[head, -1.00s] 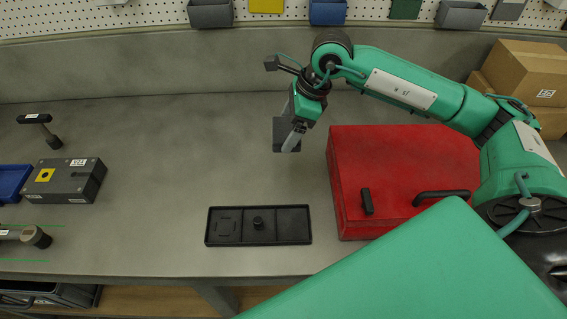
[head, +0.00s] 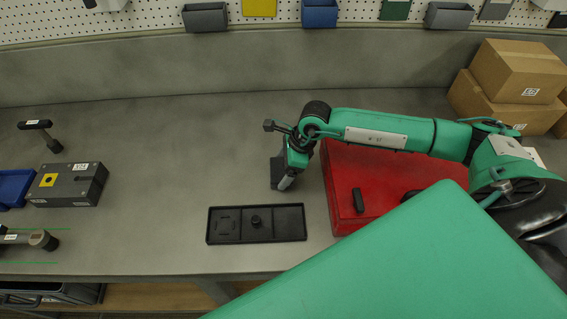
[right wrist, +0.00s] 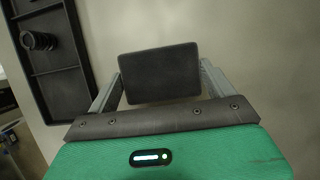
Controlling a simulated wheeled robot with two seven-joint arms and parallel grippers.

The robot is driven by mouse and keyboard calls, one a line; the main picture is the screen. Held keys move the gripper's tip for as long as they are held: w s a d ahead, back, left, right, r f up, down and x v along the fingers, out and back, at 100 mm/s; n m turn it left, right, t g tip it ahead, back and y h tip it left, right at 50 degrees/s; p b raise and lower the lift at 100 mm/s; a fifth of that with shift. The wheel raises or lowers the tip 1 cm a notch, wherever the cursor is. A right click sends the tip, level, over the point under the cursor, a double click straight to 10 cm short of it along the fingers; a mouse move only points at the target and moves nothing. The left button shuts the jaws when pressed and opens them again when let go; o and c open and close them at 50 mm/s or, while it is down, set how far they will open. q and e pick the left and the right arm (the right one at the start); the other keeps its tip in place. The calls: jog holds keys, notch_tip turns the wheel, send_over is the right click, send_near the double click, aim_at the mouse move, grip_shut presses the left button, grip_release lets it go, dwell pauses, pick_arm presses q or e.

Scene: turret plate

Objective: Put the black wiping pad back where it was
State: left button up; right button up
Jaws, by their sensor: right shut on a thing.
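My right gripper (head: 285,182) is shut on the black wiping pad (head: 277,170) and holds it behind the tray, left of the red case. In the right wrist view the pad (right wrist: 160,73) sits between the two grey fingers, its broad dark face showing. The black tray (head: 288,238) lies on the bench in front of the gripper. Its middle compartment holds a small black knob-like piece (head: 255,221), its left one shows a faint square outline, and its right one looks empty. The tray also shows at the left of the right wrist view (right wrist: 41,87). My left gripper is not in view.
A red case (head: 340,215) stands right of the tray, under my right arm. At left are a grey box with a yellow mark (head: 75,188), a black-handled tool (head: 42,132) and a blue bin (head: 14,185). Cardboard boxes (head: 520,72) stand back right. The bench between is clear.

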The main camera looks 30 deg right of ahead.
jog(key=shift+f, duration=0.2)
jog(key=o, duration=0.8)
jog(key=shift+r, duration=0.1)
jog(key=shift+r, duration=0.25)
jog(key=b+v, duration=0.4)
jog(key=v, duration=0.7)
jog(key=shift+d+r+b, duration=0.2)
jog(key=shift+r+b, duration=0.1)
jog(key=shift+r, duration=0.05)
